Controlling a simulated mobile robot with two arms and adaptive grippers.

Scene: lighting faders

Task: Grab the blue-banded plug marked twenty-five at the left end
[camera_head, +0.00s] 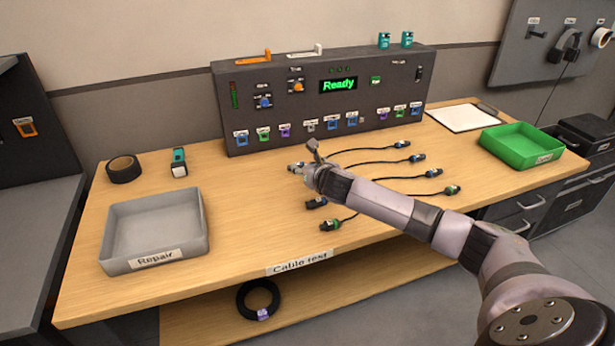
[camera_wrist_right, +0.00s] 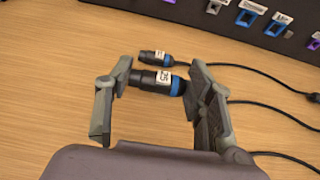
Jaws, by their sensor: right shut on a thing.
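The blue-banded plug (camera_wrist_right: 158,80) has a black body and a white label that appears to read 25. It sits between the fingertips of my right gripper (camera_wrist_right: 155,78) in the right wrist view, just above or at the wooden table. My right gripper is shut on it, with the blue band near the right-hand finger. In the head view my right gripper (camera_head: 306,166) is over the left ends of the cables, and it largely hides the plug. A second blue-banded plug (camera_wrist_right: 155,58) lies just beyond it. My left gripper is not in view.
Several cables with plugs lie on the table, including a green-banded plug (camera_head: 330,225) nearer the front. The dark test panel (camera_head: 290,110) with labelled sockets stands behind. A grey Repair tray (camera_head: 180,258) is at left, a green tray (camera_head: 520,158) at right.

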